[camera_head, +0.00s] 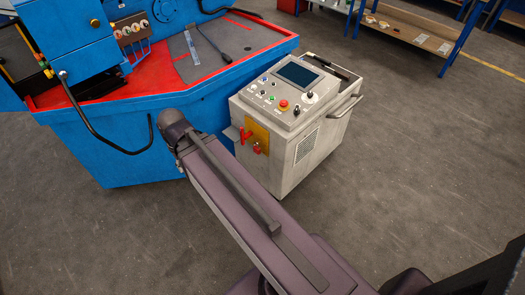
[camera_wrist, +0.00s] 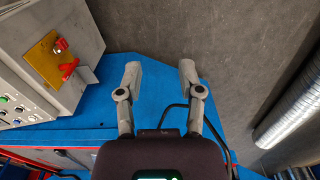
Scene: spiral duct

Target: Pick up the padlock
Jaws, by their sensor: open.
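A small red piece that looks like the padlock (camera_head: 257,149) hangs at the lower part of a yellow plate (camera_head: 261,133) on the grey control cabinet, below a red handle (camera_head: 245,135). In the wrist view the padlock (camera_wrist: 61,45) is at the upper left on the yellow plate (camera_wrist: 43,62), just above the red handle (camera_wrist: 69,68). My gripper (camera_wrist: 160,72) is open and empty, its two fingers apart. It is to the right of the padlock in the wrist view and touches nothing I can see. In the head view my arm hides the gripper.
The control cabinet (camera_head: 310,130) has a screen, buttons and a side rail. A blue machine (camera_head: 120,165) with a red-edged top stands beside it. A black cable or bar loops at its front. Silver ducting (camera_wrist: 290,115) is at the right of the wrist view.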

